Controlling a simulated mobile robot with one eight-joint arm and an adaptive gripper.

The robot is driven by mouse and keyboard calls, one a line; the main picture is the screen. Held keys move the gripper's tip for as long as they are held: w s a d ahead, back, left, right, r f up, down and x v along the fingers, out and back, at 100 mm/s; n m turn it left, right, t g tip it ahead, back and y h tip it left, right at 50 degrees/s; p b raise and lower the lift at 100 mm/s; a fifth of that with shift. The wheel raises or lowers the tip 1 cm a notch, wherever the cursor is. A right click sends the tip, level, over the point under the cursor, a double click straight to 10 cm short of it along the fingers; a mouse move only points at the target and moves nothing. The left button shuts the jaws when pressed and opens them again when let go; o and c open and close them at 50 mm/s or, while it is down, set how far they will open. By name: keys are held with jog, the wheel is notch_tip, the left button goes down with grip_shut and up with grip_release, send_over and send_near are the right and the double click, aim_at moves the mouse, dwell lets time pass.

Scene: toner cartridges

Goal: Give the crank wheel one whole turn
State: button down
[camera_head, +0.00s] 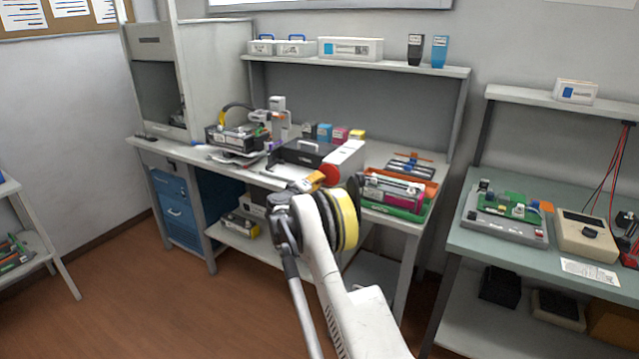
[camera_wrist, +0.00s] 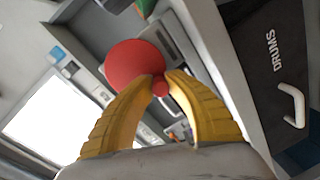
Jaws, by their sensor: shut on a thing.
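The crank wheel is a red disc (camera_head: 331,173) on the front of a white box-shaped machine (camera_head: 347,153) on the middle bench. In the wrist view the wheel (camera_wrist: 133,64) shows face-on, with a small red knob (camera_wrist: 161,89) at its lower right rim. My gripper (camera_wrist: 161,79) has two yellow fingers, and their tips are closed around this knob. In the head view my gripper (camera_head: 317,180) is at the left edge of the wheel, partly hidden by my arm. The tips hide part of the knob.
A dark tray with a handle (camera_head: 303,152) stands left of the machine; the wrist view shows a dark "DRUMS" drawer front (camera_wrist: 262,50). A toner cartridge (camera_head: 392,192) lies in an orange and green tray at right. Several colored cartridges stand behind.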

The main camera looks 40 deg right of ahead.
jog(key=shift+w+a+r+m+t, duration=0.1)
jog(key=shift+w+r+m+t, duration=0.15)
jog(key=shift+m, duration=0.7)
jog(key=shift+a+r+m+t, duration=0.15)
jog(key=shift+r+m, duration=0.2)
jog(key=shift+m, duration=0.6)
jog(key=shift+d, duration=0.1)
jog(key=c, duration=1.2)
grip_release()
jog(key=shift+c, duration=0.2)
jog(key=v, duration=1.2)
